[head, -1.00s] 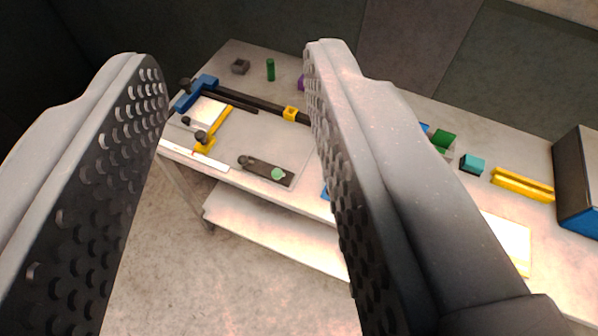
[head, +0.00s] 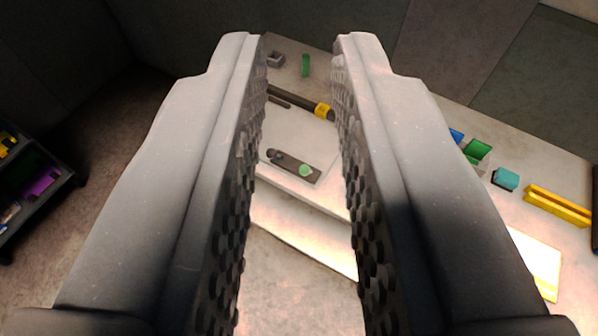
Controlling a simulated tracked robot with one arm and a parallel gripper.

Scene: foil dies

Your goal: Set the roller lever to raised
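A dark lever plate (head: 290,164) with a pale green knob (head: 306,171) at its right end lies near the front edge of the table; it looks like the roller lever. A dark pivot knob (head: 275,155) is at its left end. The lever appears to lie flat, but it is too small to be sure. My gripper (head: 302,45) is open and empty, its two fingers framing the lever from a distance. Behind the lever, a dark roller bar (head: 291,97) carries a yellow block (head: 324,110); its ends are hidden by my fingers.
On the table's right stand a green box (head: 477,150), a teal block (head: 506,179) and a yellow channel (head: 558,205). A green cylinder (head: 305,65) and a grey block (head: 275,59) are at the back. A dark shelf (head: 62,185) with coloured items is far left.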

